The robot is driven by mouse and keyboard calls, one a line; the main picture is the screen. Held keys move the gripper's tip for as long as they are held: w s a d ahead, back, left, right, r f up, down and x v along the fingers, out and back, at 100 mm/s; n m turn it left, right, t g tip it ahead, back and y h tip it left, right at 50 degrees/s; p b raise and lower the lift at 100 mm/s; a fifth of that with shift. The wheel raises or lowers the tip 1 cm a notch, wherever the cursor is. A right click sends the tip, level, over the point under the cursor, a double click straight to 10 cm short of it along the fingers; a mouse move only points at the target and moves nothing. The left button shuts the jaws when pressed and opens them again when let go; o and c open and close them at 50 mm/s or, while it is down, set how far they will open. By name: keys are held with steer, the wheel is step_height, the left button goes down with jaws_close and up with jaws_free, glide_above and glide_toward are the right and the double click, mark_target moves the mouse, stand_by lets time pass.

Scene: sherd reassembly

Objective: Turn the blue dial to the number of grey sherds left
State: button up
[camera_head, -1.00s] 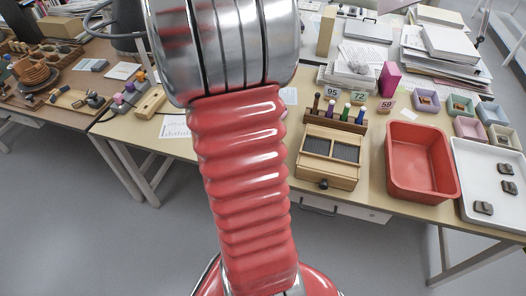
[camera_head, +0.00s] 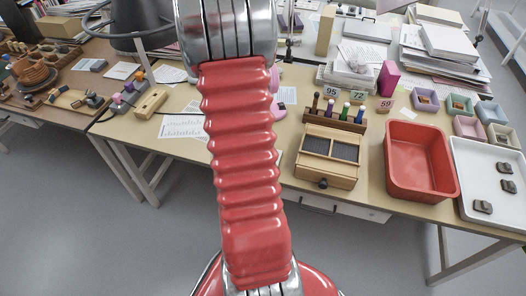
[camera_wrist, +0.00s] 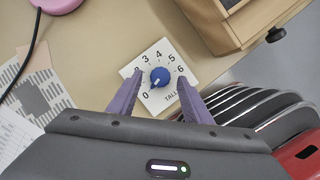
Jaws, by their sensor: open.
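The blue dial (camera_wrist: 159,76) sits on a white square plate (camera_wrist: 160,100) with numbers up to 6 around it, in the wrist view. Its pale pointer mark faces lower left, roughly towards 0. The left finger hides part of the scale near 1. My gripper (camera_wrist: 160,74) is open, its purple fingers on either side of the dial; contact cannot be told. My arm hides the dial in the head view. Three grey-brown sherds (camera_head: 483,206) show on the white tray (camera_head: 472,172) at the right edge; the tray runs out of frame.
A wooden box (camera_head: 328,156) with dark panels stands right of my arm; its corner is close to the dial plate in the wrist view. A red bin (camera_head: 421,195) stands between it and the tray. A dark cable (camera_wrist: 31,52) and printed papers (camera_wrist: 30,95) lie left of the dial.

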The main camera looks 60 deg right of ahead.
steer(key=shift+x, duration=0.85)
steer(key=shift+c, duration=0.6)
steer(key=shift+d, duration=0.1)
steer(key=c, duration=0.9)
